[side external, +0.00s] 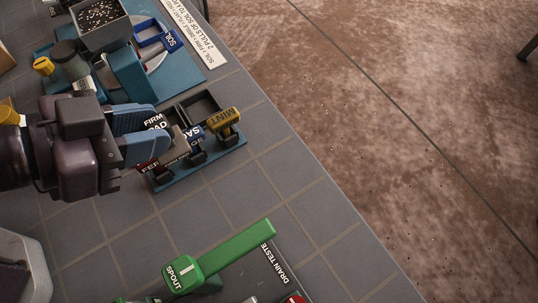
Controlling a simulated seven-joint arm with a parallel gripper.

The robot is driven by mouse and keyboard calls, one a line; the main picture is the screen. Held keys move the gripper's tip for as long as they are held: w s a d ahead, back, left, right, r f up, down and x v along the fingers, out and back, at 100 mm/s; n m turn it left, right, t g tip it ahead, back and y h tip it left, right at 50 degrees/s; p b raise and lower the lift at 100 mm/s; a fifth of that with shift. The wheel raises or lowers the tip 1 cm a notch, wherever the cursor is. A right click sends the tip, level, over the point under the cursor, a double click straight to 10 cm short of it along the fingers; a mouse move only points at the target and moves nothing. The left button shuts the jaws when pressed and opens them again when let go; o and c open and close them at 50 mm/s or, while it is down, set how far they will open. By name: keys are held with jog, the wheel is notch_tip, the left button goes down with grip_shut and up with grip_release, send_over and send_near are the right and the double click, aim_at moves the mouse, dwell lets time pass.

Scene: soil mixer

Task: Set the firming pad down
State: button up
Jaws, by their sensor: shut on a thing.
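My gripper (157,133), with blue fingers, reaches in from the left over a small teal rack (222,154). It is shut on the firming pad (175,146), a dark greyish piece at the fingertips, largely hidden by the fingers. The pad is over or in the left part of the rack, by the "FIRM PAD" label (155,122). I cannot tell whether it touches the rack.
A yellow "MINT" tag (223,120) and a blue tag (193,134) stand in the rack close to the fingers. The soil mixer (130,70) is behind. A green spout lever (225,257) is in front. Bare tiled tabletop (190,215) lies between rack and lever.

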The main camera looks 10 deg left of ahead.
notch_tip(320, 180, down, 3)
jog(key=shift+f, duration=0.1)
jog(key=shift+s+a+f+x, duration=0.1)
jog(key=shift+s+f+x, duration=0.45)
jog(key=shift+x, duration=2.55)
jog(key=shift+s+a+f+x, duration=0.2)
jog(key=shift+f+x, duration=0.5)
jog(key=shift+x, duration=2.4)
jog(key=shift+s+a+f+x, duration=0.1)
jog(key=shift+s+f+x, duration=0.45)
jog(key=shift+x, duration=2.6)
jog(key=shift+f, duration=0.2)
jog(key=shift+f, duration=0.4)
jog(key=shift+f, duration=0.1)
jog(key=o, duration=0.9)
jog(key=shift+f, duration=0.1)
jog(key=shift+o, duration=0.2)
